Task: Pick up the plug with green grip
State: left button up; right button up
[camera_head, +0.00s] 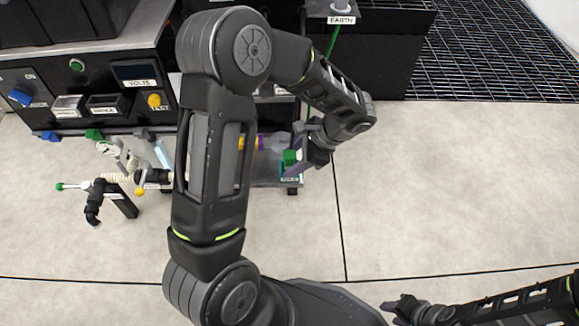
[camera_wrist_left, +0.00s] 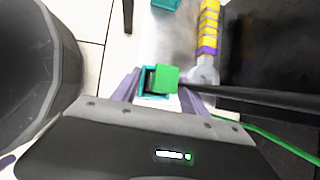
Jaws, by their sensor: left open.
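The plug with green grip (camera_head: 289,157) sits at the right end of the low grey bench, beside a teal holder (camera_head: 287,170). In the left wrist view its green grip (camera_wrist_left: 164,78) is a bright block with the teal holder (camera_wrist_left: 146,93) around or under it; I cannot tell which. My left gripper (camera_head: 303,157) is open at the plug. In the wrist view the purple fingers of the left gripper (camera_wrist_left: 160,92) stand on either side of the green grip. My right gripper (camera_head: 392,306) is at the bottom of the head view, far from the plug; its jaws are too small to read.
A green cable (camera_head: 333,42) runs down from the EARTH post (camera_head: 341,8). A yellow and purple banded part (camera_wrist_left: 208,30) lies close to the plug. A control panel (camera_head: 90,90) and pipe fittings (camera_head: 118,185) stand left. The floor at right is clear.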

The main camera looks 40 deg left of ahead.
pick_arm(q)
jog(key=shift+c, duration=0.5)
grip_shut()
dwell(0.5)
